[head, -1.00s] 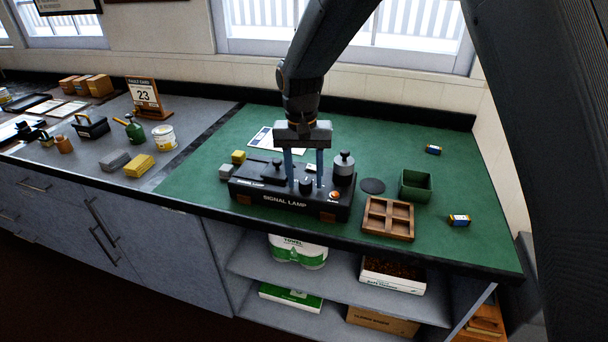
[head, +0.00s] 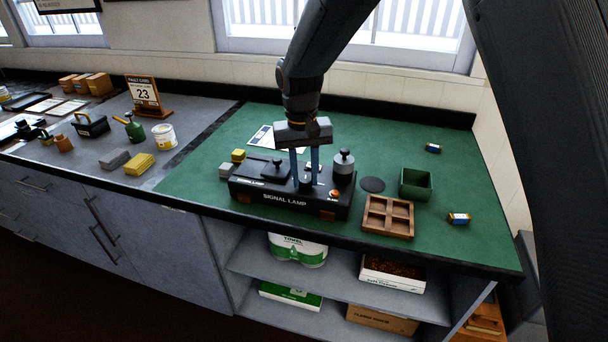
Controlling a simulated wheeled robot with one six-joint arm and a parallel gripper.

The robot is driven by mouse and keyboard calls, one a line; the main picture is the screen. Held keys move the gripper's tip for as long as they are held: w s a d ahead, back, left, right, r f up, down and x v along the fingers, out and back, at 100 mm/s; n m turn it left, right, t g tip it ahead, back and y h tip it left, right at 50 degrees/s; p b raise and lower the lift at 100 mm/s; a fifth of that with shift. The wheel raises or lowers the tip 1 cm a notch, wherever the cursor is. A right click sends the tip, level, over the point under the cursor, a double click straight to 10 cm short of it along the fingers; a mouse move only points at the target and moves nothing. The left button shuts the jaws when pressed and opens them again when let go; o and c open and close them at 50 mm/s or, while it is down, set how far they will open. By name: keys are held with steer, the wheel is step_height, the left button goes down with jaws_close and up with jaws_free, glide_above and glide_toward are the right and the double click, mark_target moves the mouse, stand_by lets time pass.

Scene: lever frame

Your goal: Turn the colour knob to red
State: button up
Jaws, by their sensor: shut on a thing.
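The signal lamp box (head: 284,201) is a black unit lettered "SIGNAL LAMP", standing on the green mat. A dark round knob (head: 306,184) sits on its top, right of the middle. My gripper (head: 305,182) points down from above with its two blue fingers at either side of this knob, shut on it. The fingers hide part of the knob, and its pointer cannot be made out. A small orange, red and white round patch (head: 333,196) shows on the box to the right; its lettering is too small to read.
A black lever knob (head: 277,163) stands left of my gripper and a grey cylinder (head: 344,163) close on its right. A wooden divided tray (head: 389,217), a green bin (head: 416,184) and two small batteries lie to the right. The mat's back right is mostly clear.

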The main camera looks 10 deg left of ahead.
mark_target(303, 180)
steer(key=n, duration=0.3)
steer(key=shift+r+n, duration=0.1)
steer(key=shift+n, duration=2)
steer(key=o, duration=1.1)
steer(key=shift+c, duration=0.2)
step_height(303, 180, up, 8)
steer(key=shift+s+a+f+b, duration=0.1)
steer(key=shift+s+b, duration=0.05)
steer(key=shift+b, duration=1.05)
